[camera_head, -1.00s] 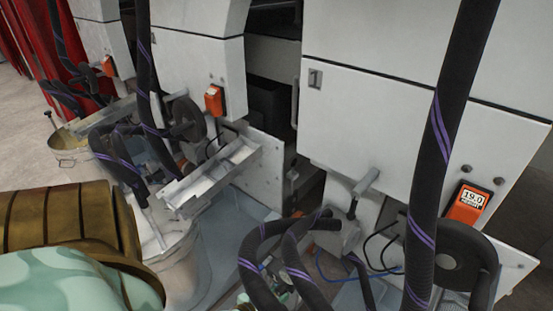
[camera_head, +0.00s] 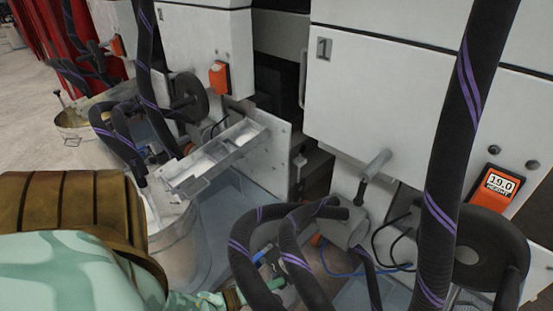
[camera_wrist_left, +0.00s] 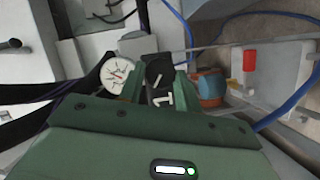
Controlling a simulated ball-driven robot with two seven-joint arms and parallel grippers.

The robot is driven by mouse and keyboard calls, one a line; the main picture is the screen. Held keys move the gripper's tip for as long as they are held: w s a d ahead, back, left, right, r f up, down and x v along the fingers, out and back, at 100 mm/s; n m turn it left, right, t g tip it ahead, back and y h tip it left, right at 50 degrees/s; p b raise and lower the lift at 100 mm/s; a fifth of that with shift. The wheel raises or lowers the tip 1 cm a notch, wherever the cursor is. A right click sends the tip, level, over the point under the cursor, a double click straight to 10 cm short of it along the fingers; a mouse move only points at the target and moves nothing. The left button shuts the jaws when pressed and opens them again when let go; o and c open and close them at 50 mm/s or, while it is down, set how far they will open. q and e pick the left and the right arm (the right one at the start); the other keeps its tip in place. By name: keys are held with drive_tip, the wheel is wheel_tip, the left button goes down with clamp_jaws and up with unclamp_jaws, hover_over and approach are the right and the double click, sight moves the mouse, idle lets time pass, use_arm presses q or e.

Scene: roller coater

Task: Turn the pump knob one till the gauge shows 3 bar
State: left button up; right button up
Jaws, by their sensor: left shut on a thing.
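The pump knob (camera_wrist_left: 158,72) is black with a white line and shows in the left wrist view, with a white "1" label just below it. My left gripper (camera_wrist_left: 160,78) has a green finger on each side of the knob and is shut on it. A round white gauge (camera_wrist_left: 118,73) with a red needle is left of the knob; its reading is too small to tell. In the head view my left gripper (camera_head: 268,272) is low in the middle, mostly hidden by dark hoses, and the knob and gauge cannot be made out. My right gripper is not in view.
Black hoses with purple stripes (camera_head: 452,150) hang around the pump area. A white machine panel marked 1 (camera_head: 380,100) stands behind, with an orange display reading 19.0 (camera_head: 495,188) at the right. A metal bucket (camera_head: 180,245) stands at the left. A blue cable (camera_wrist_left: 187,30) runs near the gripper.

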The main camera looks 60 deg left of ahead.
use_arm(q)
drive_tip(key=shift+a+f+n+t, duration=0.15)
drive_tip(key=shift+n+t, duration=0.45)
drive_tip(key=shift+n, duration=0.85)
drive_tip(key=shift+d+f+n+t, duration=0.15)
drive_tip(key=shift+n+t, duration=0.45)
drive_tip(key=shift+n, duration=0.85)
drive_tip(key=shift+s, duration=0.1)
drive_tip(key=o, duration=1)
drive_tip(key=shift+c, duration=0.2)
